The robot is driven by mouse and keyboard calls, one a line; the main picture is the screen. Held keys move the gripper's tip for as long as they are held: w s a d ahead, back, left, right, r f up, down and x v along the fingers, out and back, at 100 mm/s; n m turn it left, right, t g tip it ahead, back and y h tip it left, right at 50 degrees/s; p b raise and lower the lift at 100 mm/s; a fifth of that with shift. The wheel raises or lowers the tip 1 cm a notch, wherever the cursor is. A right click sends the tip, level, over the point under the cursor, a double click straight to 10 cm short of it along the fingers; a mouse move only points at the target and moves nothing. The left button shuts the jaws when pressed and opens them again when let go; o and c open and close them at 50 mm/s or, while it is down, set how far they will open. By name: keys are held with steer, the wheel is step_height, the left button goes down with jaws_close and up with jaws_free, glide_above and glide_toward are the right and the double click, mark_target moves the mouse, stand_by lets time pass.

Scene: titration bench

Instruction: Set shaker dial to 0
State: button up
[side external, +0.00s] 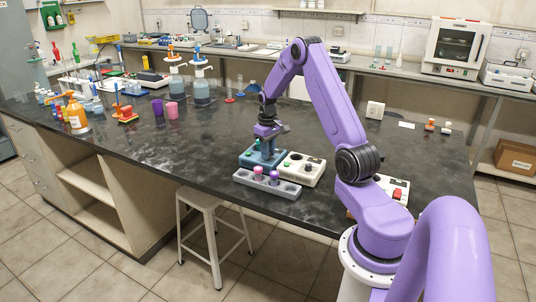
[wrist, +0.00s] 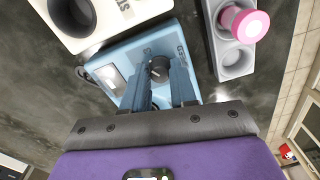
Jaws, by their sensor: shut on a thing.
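The shaker (side external: 262,157) is a blue box on the black bench, with a green button at its left in the side view. The side view shows my gripper (side external: 267,150) at the shaker too, but the dial is hidden there. The dial's setting is too small to read.
A white device (side external: 300,168) stands right beside the shaker. A pink-topped vial (wrist: 246,24) shows close by in the wrist view. The bench to the left of the shaker is clear.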

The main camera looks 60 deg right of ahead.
steer(key=n, duration=0.5)
steer(key=shift+n, duration=1.7)
steer(key=shift+n, duration=0.8)
steer(key=n, duration=0.5)
steer(key=shift+n, duration=0.3)
steer(key=n, duration=0.4)
steer(key=shift+n, duration=0.4)
steer(key=o, duration=1.3)
steer(key=shift+o, duration=0.2)
